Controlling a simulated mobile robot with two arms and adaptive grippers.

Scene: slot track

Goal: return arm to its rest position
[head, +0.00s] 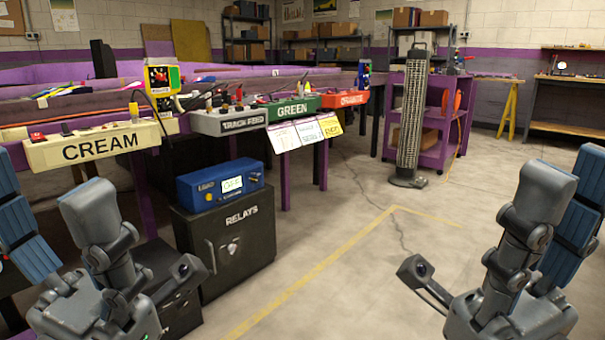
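My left gripper (140,240) is at the lower left of the head view. Its two grey fingers are spread apart with nothing between them. My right gripper (482,228) is at the lower right, also with its fingers apart and empty. Both are held up in front of me, roughly mirrored, with blue arm links beside them. The left one stands in front of the bench below the cream control panel (95,144). The right one shows against open floor. I cannot tell whether the left one touches anything.
A black relays cabinet (225,248) with a blue power unit (219,187) on it stands right of my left gripper. Track-feed (228,121), green (291,110) and orange (345,99) panels line the track table. A tower heater (412,125) stands beyond. The central floor is clear.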

